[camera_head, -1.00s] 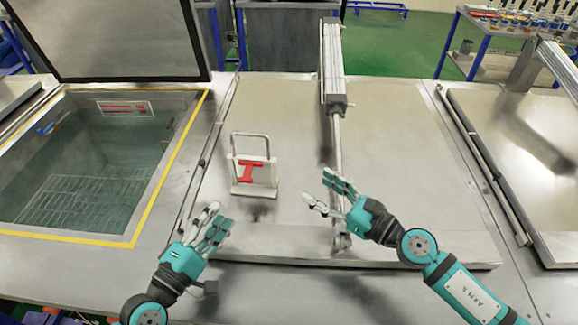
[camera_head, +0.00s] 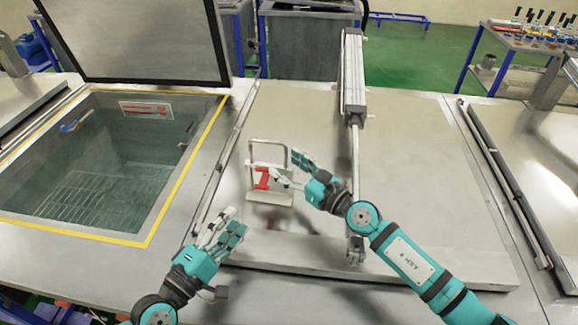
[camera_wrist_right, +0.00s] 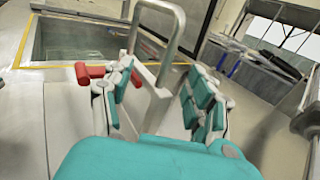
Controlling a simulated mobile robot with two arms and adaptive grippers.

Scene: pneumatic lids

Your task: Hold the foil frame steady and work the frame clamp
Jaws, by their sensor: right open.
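The foil frame (camera_head: 280,198) is a small white plate with a grey metal loop handle, standing upright on the closed steel lid. Its red frame clamp (camera_head: 262,180) is on the front face. My right gripper (camera_head: 294,171) is open, just right of the frame, with its fingers over the frame's right side in the head view. In the right wrist view, the grey handle (camera_wrist_right: 166,50) rises between the open fingers (camera_wrist_right: 158,100), and the red clamp (camera_wrist_right: 95,72) shows partly behind the left finger. My left gripper (camera_head: 227,225) is open and empty, in front and left of the frame, apart from it.
The lid surface (camera_head: 420,150) farther right is clear.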

